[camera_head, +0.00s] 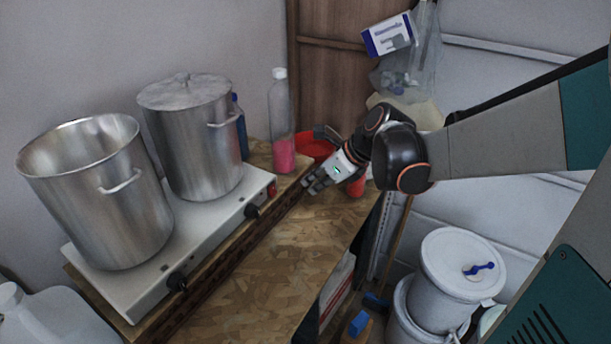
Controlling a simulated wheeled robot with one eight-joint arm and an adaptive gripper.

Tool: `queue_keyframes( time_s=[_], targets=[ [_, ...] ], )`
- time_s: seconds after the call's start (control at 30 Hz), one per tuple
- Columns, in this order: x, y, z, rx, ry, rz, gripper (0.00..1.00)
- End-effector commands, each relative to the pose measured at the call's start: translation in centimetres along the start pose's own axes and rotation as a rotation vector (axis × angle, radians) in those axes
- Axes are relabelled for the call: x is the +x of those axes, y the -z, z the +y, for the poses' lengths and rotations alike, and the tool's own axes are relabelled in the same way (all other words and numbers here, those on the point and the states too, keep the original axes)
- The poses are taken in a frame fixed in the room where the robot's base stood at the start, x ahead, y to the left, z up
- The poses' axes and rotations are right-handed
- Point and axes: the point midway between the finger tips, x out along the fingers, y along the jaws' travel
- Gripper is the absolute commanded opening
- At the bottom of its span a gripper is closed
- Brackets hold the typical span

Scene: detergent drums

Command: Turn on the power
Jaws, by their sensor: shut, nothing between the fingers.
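A white double hot plate (215,232) sits on the wooden bench. Two black knobs are on its front side, one near the right end (252,211) and one near the left end (177,281). A small red part (271,189), seemingly the power switch, is at the plate's right end; its on or off position is too small to tell. My gripper (309,186) is shut and empty. In the picture it is just right of the red part and appears apart from it, over the bench.
An open steel pot (100,200) and a lidded pot (195,140) stand on the hot plate. A bottle with pink liquid (282,125) and a red bowl (313,146) are behind my gripper. White drums (462,275) stand at lower right. The bench front (285,265) is clear.

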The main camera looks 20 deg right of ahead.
Motion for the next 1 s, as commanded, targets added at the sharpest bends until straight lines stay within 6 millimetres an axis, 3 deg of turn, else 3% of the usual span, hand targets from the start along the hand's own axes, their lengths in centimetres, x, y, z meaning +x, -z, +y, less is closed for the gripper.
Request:
queue_keyframes(
  time_s=[0.23, 1.0],
  targets=[
    [-1.7, 0.1, 0.4, 0.0, -0.001, 0.0, 0.0],
    [-1.0, 1.4, 0.3, -0.001, -0.001, 0.002, 0.0]
  ],
)
